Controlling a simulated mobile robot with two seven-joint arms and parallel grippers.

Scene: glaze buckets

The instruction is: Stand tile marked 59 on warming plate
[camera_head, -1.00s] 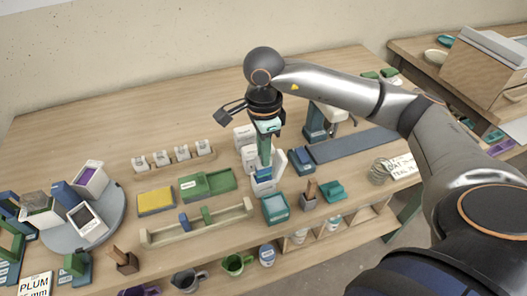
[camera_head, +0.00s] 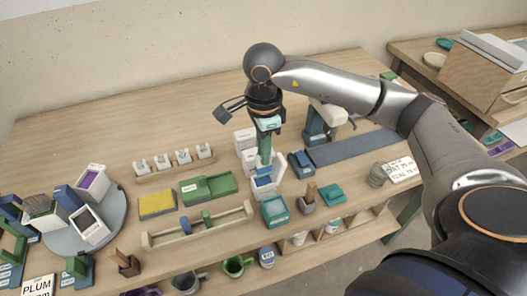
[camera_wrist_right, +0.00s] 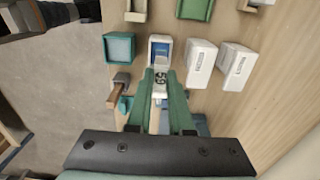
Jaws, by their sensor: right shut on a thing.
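My right gripper (camera_head: 265,158) has long green fingers pointing down over the row of small white bins. In the right wrist view the gripper (camera_wrist_right: 161,85) is shut on a narrow pale tile marked 59 (camera_wrist_right: 160,80), with its dark number facing the camera. The tile's far end is over or in a white bin with a blue inside (camera_wrist_right: 160,42); I cannot tell whether they touch. The tile is mostly hidden by the fingers in the head view. A flat slate-blue plate (camera_head: 352,147) lies right of the gripper; I cannot tell if it is the warming plate. My left gripper is out of view.
Two more white bins (camera_wrist_right: 201,63) (camera_wrist_right: 236,68) and a teal box (camera_wrist_right: 120,47) stand close by. A blue stand (camera_head: 315,125) is behind the gripper. A round grey turntable (camera_head: 118,215) carries containers at left.

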